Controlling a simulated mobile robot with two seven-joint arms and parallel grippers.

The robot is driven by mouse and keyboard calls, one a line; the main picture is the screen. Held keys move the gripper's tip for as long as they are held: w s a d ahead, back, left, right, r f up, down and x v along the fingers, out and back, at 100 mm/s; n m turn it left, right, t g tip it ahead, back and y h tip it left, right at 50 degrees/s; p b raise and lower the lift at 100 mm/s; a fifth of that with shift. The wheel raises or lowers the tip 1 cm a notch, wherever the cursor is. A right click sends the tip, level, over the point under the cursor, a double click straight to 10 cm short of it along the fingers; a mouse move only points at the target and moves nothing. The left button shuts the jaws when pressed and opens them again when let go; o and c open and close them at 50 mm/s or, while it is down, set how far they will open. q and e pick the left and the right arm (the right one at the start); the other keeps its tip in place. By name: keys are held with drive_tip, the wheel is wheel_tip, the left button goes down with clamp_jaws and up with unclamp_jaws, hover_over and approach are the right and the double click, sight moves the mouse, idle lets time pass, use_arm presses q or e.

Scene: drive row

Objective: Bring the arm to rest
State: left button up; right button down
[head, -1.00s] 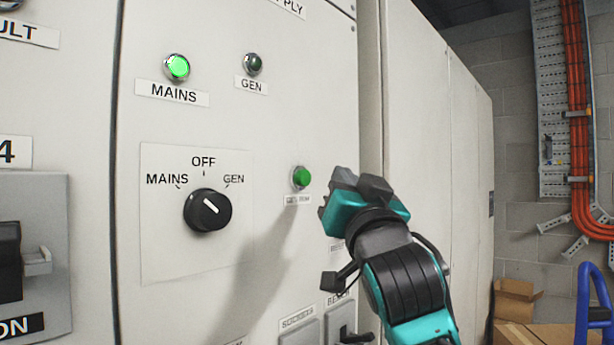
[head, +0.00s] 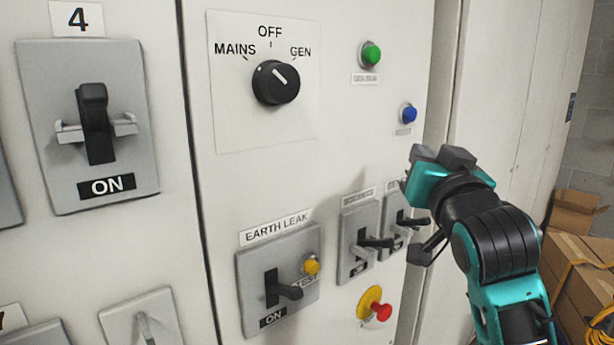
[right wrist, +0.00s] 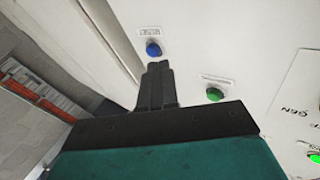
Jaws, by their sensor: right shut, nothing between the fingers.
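My right gripper (head: 442,156) is teal and black and stands in front of the panel's right side in the head view. Its fingers are together with nothing between them; they also show shut in the right wrist view (right wrist: 157,85). The right arm comes up from the lower right. In the head view the fingertips are below and right of a blue button (head: 408,114), apart from it as far as I can tell. The blue button also shows just beyond the fingertips in the right wrist view (right wrist: 153,48). My left gripper is not in view.
The panel carries a rotary switch (head: 276,83), a green button (head: 371,54), a breaker marked 4 (head: 96,125), an earth leak switch (head: 279,286) and a red button on yellow (head: 378,308). Two small lever switches are close left of the gripper. Cardboard boxes (head: 578,268) stand at the right.

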drive_tip(key=s+d+f+n+g, duration=0.1)
drive_tip(key=s+f+g, duration=0.25)
drive_tip(key=f, duration=0.55)
drive_tip(key=s+f+g, duration=0.3)
drive_tip(key=s+f, duration=0.1)
drive_tip(key=f, duration=0.6)
drive_tip(key=s+d+f+n+g, duration=0.1)
drive_tip(key=s+f+g, duration=0.25)
drive_tip(key=f, duration=0.55)
drive_tip(key=s+f+n+g, duration=0.1)
drive_tip(key=s+f+g, duration=0.2)
drive_tip(key=s+f, duration=0.5)
drive_tip(key=s+f+n+g, duration=0.1)
drive_tip(key=s+f+g, duration=0.3)
drive_tip(key=s, duration=0.8)
drive_tip(key=w+a+f+t+y, duration=0.2)
drive_tip(key=w+f+t, duration=0.5)
drive_tip(key=f+t, duration=0.1)
drive_tip(key=shift+w+f+n, duration=0.3)
drive_tip(key=shift+w+f, duration=0.05)
drive_tip(key=shift+f, duration=0.35)
